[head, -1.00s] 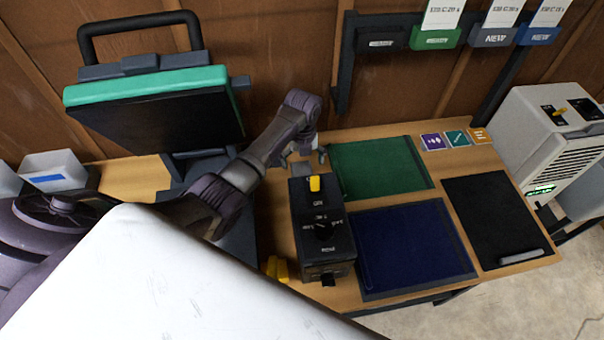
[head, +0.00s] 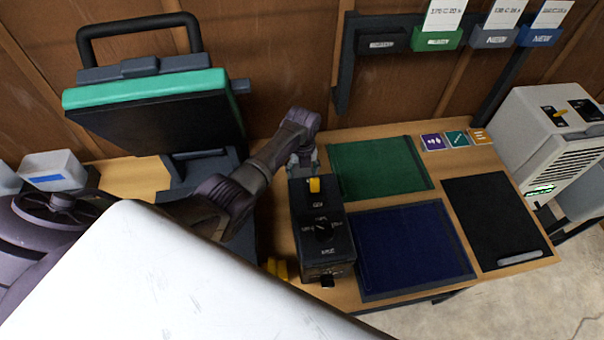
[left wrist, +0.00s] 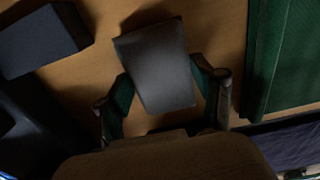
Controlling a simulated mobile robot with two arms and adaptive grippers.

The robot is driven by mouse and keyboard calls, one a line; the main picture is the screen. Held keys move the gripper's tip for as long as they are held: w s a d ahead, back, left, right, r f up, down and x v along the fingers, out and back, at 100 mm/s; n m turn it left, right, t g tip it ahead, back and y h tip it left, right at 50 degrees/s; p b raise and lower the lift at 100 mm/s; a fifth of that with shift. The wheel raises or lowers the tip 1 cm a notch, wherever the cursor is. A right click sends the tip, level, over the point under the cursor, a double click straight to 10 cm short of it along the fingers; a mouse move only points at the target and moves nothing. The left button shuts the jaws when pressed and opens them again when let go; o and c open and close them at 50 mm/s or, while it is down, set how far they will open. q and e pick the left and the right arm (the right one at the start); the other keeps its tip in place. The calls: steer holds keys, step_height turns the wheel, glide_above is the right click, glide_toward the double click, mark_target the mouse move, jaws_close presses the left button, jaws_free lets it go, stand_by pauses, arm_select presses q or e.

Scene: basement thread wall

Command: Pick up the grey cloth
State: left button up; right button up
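A grey rectangular piece, which I take for the grey cloth (left wrist: 155,65), lies on the wooden table in the left wrist view. My left gripper (left wrist: 163,88) has one finger on each side of it. The fingers stand spread, close to its edges; I cannot tell whether they touch it. In the head view my left gripper (head: 302,160) points down at the table just behind the black control box (head: 323,230), left of the green mat. The cloth is not clearly visible there. My right gripper is not in view.
The green mat (head: 375,166), blue mat (head: 412,248) and black mat (head: 495,220) lie to the right. A press with a teal top (head: 148,88) stands at left. A grey machine (head: 545,135) stands at far right. A large white surface covers the lower left.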

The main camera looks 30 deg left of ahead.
mark_target(303, 173)
arm_select(q)
steer(key=shift+c, duration=1.1)
step_height(303, 173, up, 10)
steer(key=shift+b, duration=0.35)
steer(key=o, duration=0.3)
steer(key=shift+c, duration=1.3)
